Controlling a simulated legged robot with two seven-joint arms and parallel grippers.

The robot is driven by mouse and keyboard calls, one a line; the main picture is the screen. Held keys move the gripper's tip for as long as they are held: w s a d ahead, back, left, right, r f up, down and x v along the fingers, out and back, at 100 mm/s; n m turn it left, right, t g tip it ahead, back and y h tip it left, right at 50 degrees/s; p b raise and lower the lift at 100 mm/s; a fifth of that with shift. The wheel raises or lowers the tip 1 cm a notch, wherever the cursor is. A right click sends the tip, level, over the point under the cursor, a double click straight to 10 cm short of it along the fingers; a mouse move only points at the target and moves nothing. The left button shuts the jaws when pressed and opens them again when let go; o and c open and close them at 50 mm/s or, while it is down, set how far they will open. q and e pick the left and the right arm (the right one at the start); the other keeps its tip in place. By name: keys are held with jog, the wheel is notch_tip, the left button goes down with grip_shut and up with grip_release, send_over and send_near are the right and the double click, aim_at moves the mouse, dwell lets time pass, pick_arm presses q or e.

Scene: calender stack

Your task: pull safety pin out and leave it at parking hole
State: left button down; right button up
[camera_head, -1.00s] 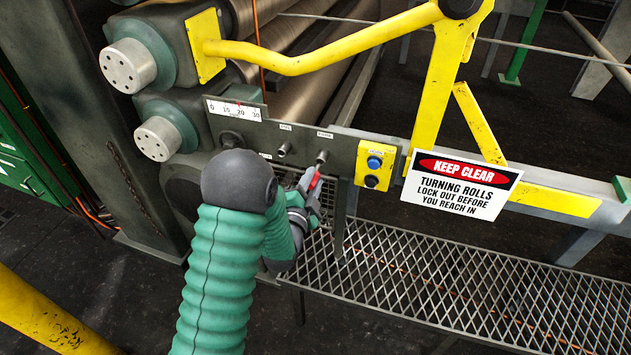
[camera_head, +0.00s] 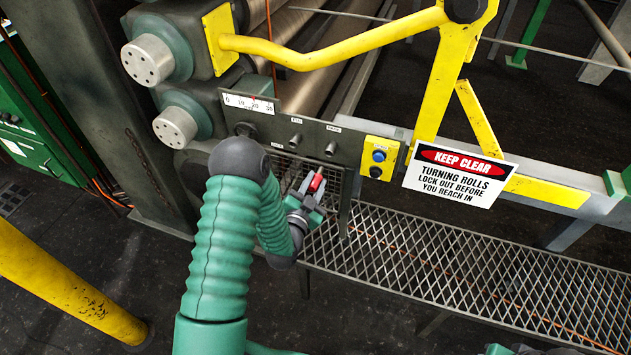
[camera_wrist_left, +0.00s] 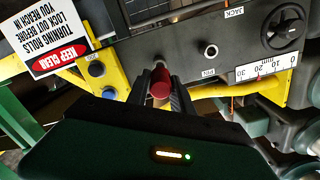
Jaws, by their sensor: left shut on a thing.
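My left gripper (camera_head: 316,184) is shut on the red-ended safety pin (camera_head: 317,182), in front of and below the grey panel (camera_head: 270,129). The pin's red end also shows between the fingers in the left wrist view (camera_wrist_left: 160,86). It lines up there with the right-hand boss on the panel, which shows in the head view (camera_head: 331,148). I cannot tell whether the pin's far end touches that boss. The left-hand boss (camera_head: 296,139) looks like an open, empty hole in the left wrist view (camera_wrist_left: 210,50). Small labels sit by both bosses; they are hard to read.
A yellow box (camera_head: 379,158) with a blue button and a KEEP CLEAR sign (camera_head: 461,175) stand to the right of the panel. A yellow bar (camera_head: 330,57) crosses above it. Mesh grating (camera_head: 430,255) lies below. A dark part, perhaps my right gripper (camera_head: 518,349), shows at the bottom edge.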

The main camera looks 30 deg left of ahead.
aim_at(320, 175)
pick_arm(q)
jog(key=shift+a, duration=0.1)
jog(key=shift+w+r+b, duration=0.25)
jog(key=shift+w+b, duration=0.05)
jog(key=shift+w, duration=0.25)
jog(key=shift+w+b, duration=0.3)
jog(key=shift+w, duration=1.15)
jog(key=shift+w+a+b, duration=0.25)
jog(key=shift+a+b, duration=0.05)
jog(key=shift+a, duration=0.15)
jog(key=shift+d, duration=0.2)
jog(key=shift+r, duration=0.1)
jog(key=shift+b, duration=0.3)
